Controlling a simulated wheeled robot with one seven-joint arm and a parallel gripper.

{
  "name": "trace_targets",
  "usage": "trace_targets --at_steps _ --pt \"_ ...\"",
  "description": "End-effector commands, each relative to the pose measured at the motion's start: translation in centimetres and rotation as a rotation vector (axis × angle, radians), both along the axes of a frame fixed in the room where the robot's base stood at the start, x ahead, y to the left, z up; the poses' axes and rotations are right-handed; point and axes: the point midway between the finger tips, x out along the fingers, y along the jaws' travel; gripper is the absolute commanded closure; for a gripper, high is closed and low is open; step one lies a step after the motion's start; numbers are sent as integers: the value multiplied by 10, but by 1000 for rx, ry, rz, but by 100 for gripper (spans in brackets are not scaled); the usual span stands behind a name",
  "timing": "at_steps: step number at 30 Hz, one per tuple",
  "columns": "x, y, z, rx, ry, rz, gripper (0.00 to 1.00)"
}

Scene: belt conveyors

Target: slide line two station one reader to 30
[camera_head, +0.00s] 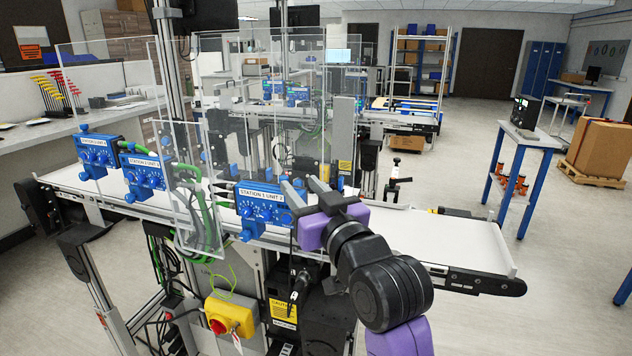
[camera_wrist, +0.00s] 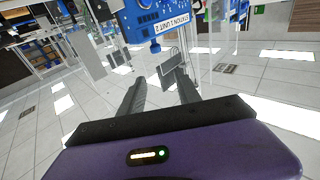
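The blue reader labelled "STATION 1 UNIT 2" (camera_head: 262,206) is mounted on the near side of the front conveyor, with knobs on its face. In the wrist view the same kind of blue unit (camera_wrist: 148,22) shows at the top, its label upside down. My gripper (camera_head: 305,187) is just right of this reader in the head view, partly in front of its right end. Its two fingers are apart and empty in the wrist view (camera_wrist: 158,82). A small grey metal plate (camera_wrist: 172,62) shows beyond the fingertips. No position scale is readable.
Two more blue units, one labelled station 1 (camera_head: 145,172) and another (camera_head: 95,154), sit left along the white conveyor belt (camera_head: 440,236). Clear panels (camera_head: 190,190) stand among them. A yellow box with a red button (camera_head: 228,314) hangs below. A second conveyor (camera_head: 400,118) stands behind.

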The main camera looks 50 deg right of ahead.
Motion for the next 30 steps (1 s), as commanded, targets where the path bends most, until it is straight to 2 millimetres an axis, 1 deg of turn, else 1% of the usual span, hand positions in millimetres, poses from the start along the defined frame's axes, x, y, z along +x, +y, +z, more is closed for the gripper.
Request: trace_targets --at_steps 1,3,6,10,18,21,25,30 --pt "1 0 -9 12 32 3 60" --pt "2 1 -17 24 65 7 60" --pt "5 1 -23 32 89 9 60" --pt "17 -5 -23 32 91 9 60" --pt "54 -22 -23 33 89 10 60" --pt "64 -27 -23 32 91 10 60" --pt "71 -30 -24 31 90 10 60" --pt "73 -31 -24 30 90 10 60"
